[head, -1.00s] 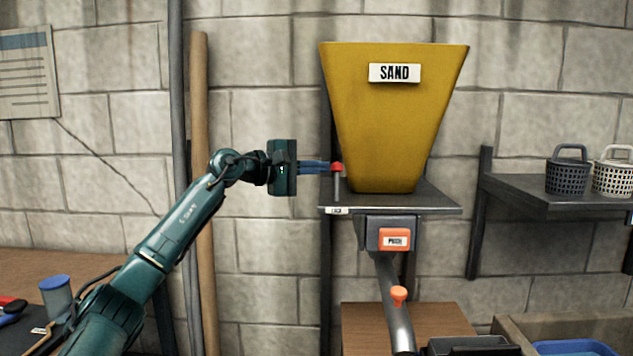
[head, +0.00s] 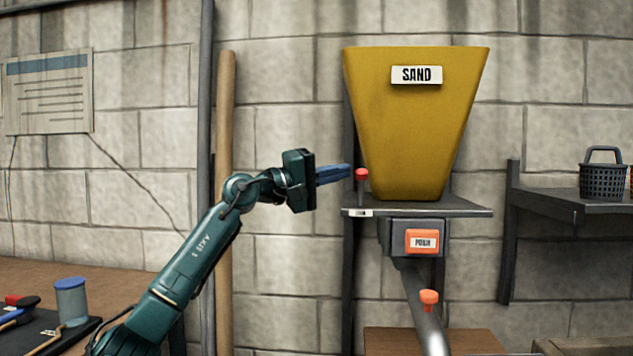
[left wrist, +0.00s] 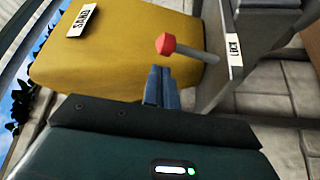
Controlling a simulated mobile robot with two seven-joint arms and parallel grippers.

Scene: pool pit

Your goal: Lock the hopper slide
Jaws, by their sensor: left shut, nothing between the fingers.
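The yellow hopper (head: 415,130) labelled SAND stands on a dark shelf (head: 462,207) against the wall. A red-knobbed lever (head: 361,175) stands upright at the shelf's left end, above a small white label (head: 359,212). In the left wrist view the red knob (left wrist: 167,44) sits just beyond my fingertips, and the label (left wrist: 234,48) reads LOCK. My left gripper (head: 348,172) is shut and empty, its blue fingers pointing right at the knob; a small gap seems to show, but contact is hard to judge. An orange POUR button (head: 422,241) is under the shelf. My right gripper is out of view.
A grey chute (head: 418,290) with an orange knob (head: 429,297) runs down below the hopper. A wall shelf with a dark basket (head: 603,178) is at right. A wooden pole (head: 225,200) stands behind my left arm. A blue-lidded jar (head: 71,300) stands on the bench at lower left.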

